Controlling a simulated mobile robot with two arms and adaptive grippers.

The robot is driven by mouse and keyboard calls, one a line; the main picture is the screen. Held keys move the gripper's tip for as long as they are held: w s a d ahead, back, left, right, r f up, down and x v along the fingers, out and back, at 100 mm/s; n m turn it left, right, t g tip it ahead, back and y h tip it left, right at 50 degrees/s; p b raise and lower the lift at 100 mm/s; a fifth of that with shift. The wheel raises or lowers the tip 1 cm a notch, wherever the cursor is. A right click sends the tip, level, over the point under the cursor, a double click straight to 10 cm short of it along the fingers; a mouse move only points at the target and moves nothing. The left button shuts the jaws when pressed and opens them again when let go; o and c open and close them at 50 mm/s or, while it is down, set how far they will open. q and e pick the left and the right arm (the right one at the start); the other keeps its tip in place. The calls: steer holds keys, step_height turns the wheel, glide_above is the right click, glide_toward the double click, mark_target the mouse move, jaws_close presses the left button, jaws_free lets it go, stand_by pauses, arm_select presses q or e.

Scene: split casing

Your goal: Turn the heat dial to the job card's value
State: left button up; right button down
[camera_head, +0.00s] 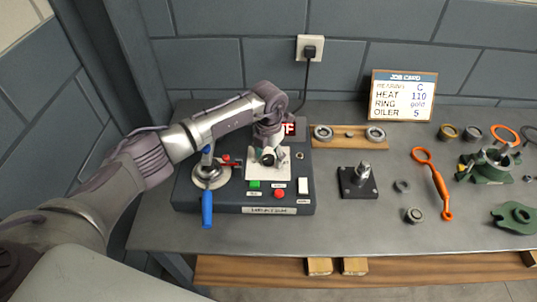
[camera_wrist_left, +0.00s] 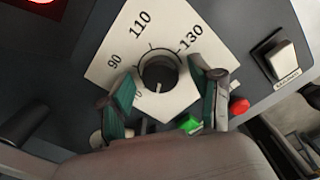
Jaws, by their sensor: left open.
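The heat dial (camera_wrist_left: 160,70) is a black round knob on a white plate (camera_wrist_left: 185,30) marked 90, 110 and 130, with another number partly hidden. A pale mark on the knob points toward the bottom of the wrist view, away from 110. My left gripper (camera_wrist_left: 162,82) is open, its two green-padded fingers on either side of the knob; I cannot tell whether they touch it. In the head view my left gripper (camera_head: 268,138) is above the dial (camera_head: 268,157) from behind. The job card (camera_head: 402,96) reads HEAT 110. My right gripper is not in view.
The dark heater box (camera_head: 190,200) carries a green button (camera_head: 255,184), a red button (camera_head: 279,193), a white switch (camera_head: 303,186) and a blue-handled lever (camera_head: 207,207). A black block with a post (camera_head: 357,182) and an orange tool (camera_head: 435,182) lie to the right.

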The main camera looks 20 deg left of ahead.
arm_select(q)
steer(key=shift+c, duration=1.1)
steer(key=c, duration=0.9)
steer(key=shift+f+m+b, duration=0.15)
steer(key=shift+m+b, duration=0.45)
steer(key=shift+b, duration=0.35)
steer(key=m+b, duration=0.8)
steer(key=b, duration=0.1)
steer(key=shift+m, duration=0.4)
steer(key=m+b, duration=0.3)
steer(key=shift+m, duration=0.3)
steer(key=m+b, duration=0.2)
steer(key=m, duration=0.1)
steer(key=shift+m+b, duration=0.3)
steer(key=m+b, duration=0.1)
steer(key=m, duration=0.2)
steer(key=shift+m+b, duration=0.35)
steer(key=shift+m, duration=0.05)
steer(key=m+b, duration=0.1)
steer(key=m, duration=0.5)
steer(key=m+b, duration=0.1)
steer(key=m, duration=0.1)
steer(key=shift+r+m, duration=0.2)
steer(key=shift+m, duration=0.1)
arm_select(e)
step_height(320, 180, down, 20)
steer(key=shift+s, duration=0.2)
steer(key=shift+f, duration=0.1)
